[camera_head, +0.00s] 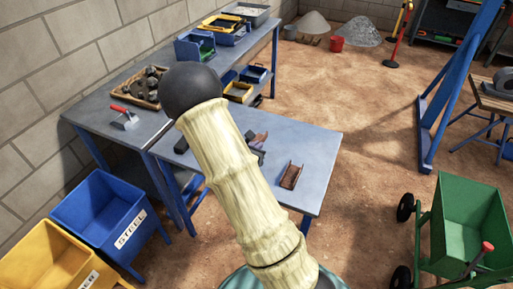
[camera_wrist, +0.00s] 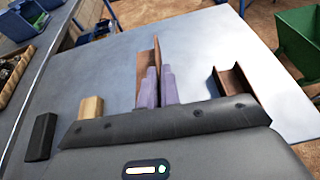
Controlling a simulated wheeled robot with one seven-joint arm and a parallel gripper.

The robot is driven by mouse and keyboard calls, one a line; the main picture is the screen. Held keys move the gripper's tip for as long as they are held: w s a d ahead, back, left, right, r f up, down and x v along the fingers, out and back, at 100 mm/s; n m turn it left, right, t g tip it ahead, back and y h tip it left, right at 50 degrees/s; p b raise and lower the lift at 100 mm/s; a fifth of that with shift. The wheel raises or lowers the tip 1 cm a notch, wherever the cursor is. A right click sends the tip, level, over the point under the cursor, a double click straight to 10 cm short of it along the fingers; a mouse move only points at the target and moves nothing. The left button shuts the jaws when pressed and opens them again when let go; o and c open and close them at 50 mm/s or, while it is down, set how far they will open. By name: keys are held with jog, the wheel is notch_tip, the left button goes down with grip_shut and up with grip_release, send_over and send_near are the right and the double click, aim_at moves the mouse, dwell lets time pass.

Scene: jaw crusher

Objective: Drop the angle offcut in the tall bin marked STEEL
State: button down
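The rusty brown angle offcut (camera_wrist: 155,58) stands with one flange upright between the purple fingers of my gripper (camera_wrist: 160,88). The fingers are close together and appear shut on that thin flange. My gripper is over the near table; I cannot tell whether the offcut still touches the top. In the head view my arm hides most of my gripper (camera_head: 258,141). The tall blue bin marked STEEL (camera_head: 127,236) stands on the floor at the lower left, left of the table, with its top open.
A rusty channel piece (camera_head: 290,176) lies on the near table (camera_head: 310,150), right of my gripper. A wooden block (camera_wrist: 91,107) and a black block (camera_wrist: 42,136) lie left. A yellow bin (camera_head: 50,262) adjoins the blue bin. A green cart (camera_head: 468,220) stands right.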

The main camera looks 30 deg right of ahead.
dwell(0.5)
jog(key=a+f+p, duration=0.1)
jog(key=a, duration=0.1)
jog(key=a+f+p, duration=0.1)
jog(key=a, duration=0.2)
jog(key=s+a+f+p, duration=0.1)
jog(key=a, duration=0.2)
jog(key=shift+f, duration=0.2)
jog(key=s+a+f+p, duration=0.2)
jog(key=s+a+f, duration=0.2)
jog(key=a, duration=0.4)
jog(key=shift+s+f+n+t, duration=0.25)
jog(key=shift+s+n+t, duration=0.05)
jog(key=shift+s+t, duration=0.1)
jog(key=shift+w+f, duration=0.1)
